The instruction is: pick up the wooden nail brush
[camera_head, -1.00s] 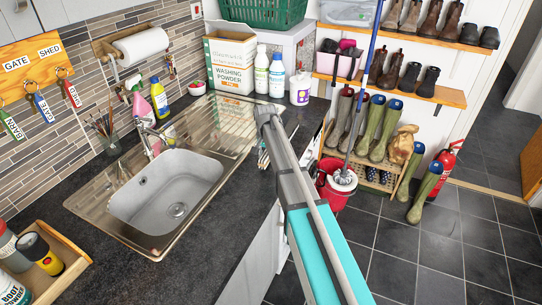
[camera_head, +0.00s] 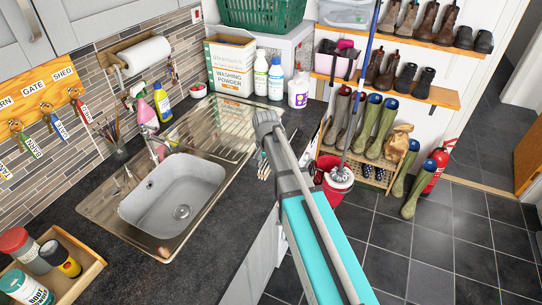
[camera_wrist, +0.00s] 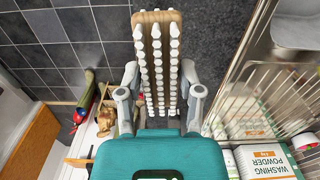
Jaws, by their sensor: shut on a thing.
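The wooden nail brush (camera_wrist: 157,18) shows in the wrist view as a pale wooden block with rows of white bristles facing the camera. My gripper (camera_wrist: 160,76) has one grey finger on each side of it and is shut on it. In the head view my gripper (camera_head: 266,122) is over the dark worktop, right of the draining board. The brush cannot be made out there, as my arm and gripper cover that spot. I cannot tell how high it is above the worktop.
A steel sink (camera_head: 172,190) with a draining board lies to the left. A washing powder box (camera_head: 230,65) and bottles stand behind. Some cutlery-like items (camera_head: 264,166) lie beside my arm. A red bucket (camera_head: 336,184) and welly rack stand on the floor at right.

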